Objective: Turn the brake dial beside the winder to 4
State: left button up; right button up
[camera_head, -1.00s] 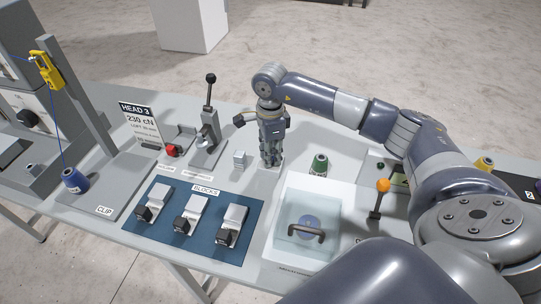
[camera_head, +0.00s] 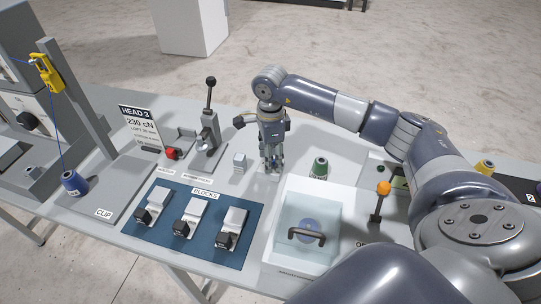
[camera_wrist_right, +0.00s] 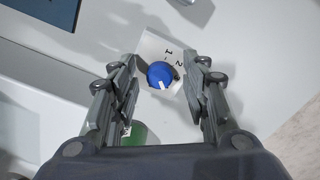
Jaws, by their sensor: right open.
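The brake dial, a round blue knob (camera_wrist_right: 159,74) with a white mark on its edge, sits on a pale plate (camera_wrist_right: 151,47) in the right wrist view. The digits 1 and 2 show on the plate beyond it; the other digits are hidden or cannot be read. The white mark faces the lower side of the picture, away from those digits. My right gripper (camera_wrist_right: 163,77) is open, pointing down, with one finger either side of the knob and gaps showing. In the head view my right gripper (camera_head: 274,170) stands over the table and hides the knob. My left gripper is not in view.
A green spool (camera_head: 319,167) stands close right of the gripper, and a small grey block (camera_head: 239,162) stands to its left. A clear-walled box with a handle (camera_head: 306,235), an orange-knobbed lever (camera_head: 383,188) and a black-knobbed lever (camera_head: 211,80) are nearby.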

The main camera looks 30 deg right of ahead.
notch_tip(320, 180, up, 12)
dwell(0.5)
dwell(0.4)
